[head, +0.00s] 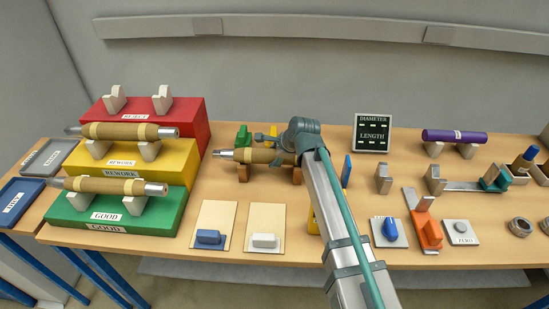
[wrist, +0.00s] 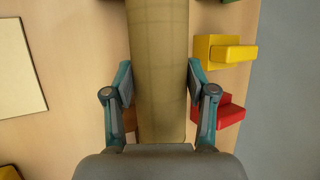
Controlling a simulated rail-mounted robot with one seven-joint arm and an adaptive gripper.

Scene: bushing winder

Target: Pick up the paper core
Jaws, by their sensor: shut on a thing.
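A tan wound paper core (head: 254,156) with a silver shaft end lies level at mid-table. My gripper (head: 284,148) is over its right part, and my arm hides that end. In the wrist view, the core (wrist: 158,45) runs between the two teal-and-grey fingers of my gripper (wrist: 160,85), which are shut on it from both sides. The wooden cradle (head: 243,173) is directly below the core; I cannot tell whether they touch. Similar tan cores lie on the yellow step (head: 130,131) and the green step (head: 108,186).
The red step (head: 190,115) at left has an empty cradle. Yellow and red blocks (wrist: 228,52) (wrist: 230,112) stand right of the core in the wrist view. A purple roll (head: 455,136) lies at right. A display (head: 372,133) stands behind. Two pads (head: 214,218) (head: 262,242) lie in front.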

